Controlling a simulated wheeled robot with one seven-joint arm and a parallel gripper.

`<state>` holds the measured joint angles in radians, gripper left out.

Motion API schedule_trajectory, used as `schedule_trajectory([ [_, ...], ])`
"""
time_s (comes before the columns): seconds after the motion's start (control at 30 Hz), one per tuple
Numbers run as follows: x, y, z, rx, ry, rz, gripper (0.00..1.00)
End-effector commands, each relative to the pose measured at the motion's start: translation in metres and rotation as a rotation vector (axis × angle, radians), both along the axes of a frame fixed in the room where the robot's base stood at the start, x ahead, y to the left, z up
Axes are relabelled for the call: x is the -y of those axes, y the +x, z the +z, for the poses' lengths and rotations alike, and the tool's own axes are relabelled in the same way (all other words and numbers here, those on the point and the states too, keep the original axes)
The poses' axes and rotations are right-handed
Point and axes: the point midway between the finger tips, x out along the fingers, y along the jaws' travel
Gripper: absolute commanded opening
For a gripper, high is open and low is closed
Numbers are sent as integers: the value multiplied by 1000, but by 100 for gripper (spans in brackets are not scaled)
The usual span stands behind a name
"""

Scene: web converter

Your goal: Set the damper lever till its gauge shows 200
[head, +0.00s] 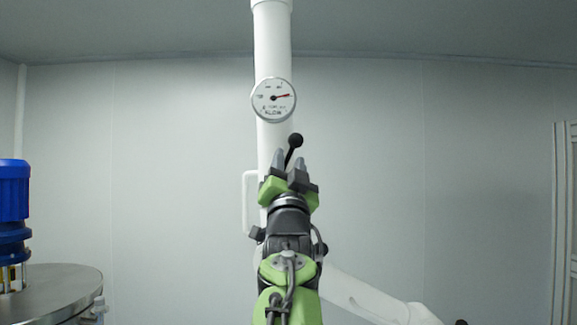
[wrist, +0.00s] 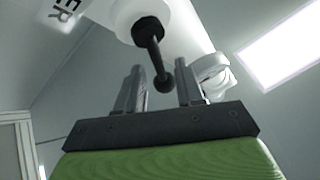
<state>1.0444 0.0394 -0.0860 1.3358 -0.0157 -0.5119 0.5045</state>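The damper lever (head: 296,140) is a black rod with a round knob, on the front of a white vertical pipe (head: 272,45). It leans slightly right in the head view, and its lower part is hidden behind my gripper. The round gauge (head: 273,99) sits on the pipe above the lever. My gripper (head: 288,160) points up just below the knob. In the wrist view its two fingers (wrist: 159,66) are apart, with the lever (wrist: 155,50) appearing between them; I see no clear contact.
A blue motor (head: 13,205) stands over a round steel vessel (head: 65,285) at the left. A white frame (head: 562,220) is at the right edge. A white handle-like bar (head: 249,200) is beside the pipe. The wall area right of the pipe is clear.

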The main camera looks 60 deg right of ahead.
Motion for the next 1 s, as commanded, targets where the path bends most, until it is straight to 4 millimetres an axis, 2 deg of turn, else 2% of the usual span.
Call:
schedule_trajectory([
  [0.17, -3, -1, -3, 0, -1, 0, 37],
  [0.27, -15, -7, -17, 1, -2, 1, 37],
  [0.5, -61, -30, -66, 2, -1, 4, 37],
  [0.7, -94, -47, -96, 1, 0, 3, 37],
  [0.83, -105, -52, -103, 1, -1, 1, 37],
  [1.0, -107, -54, -104, 0, 0, 0, 37],
])
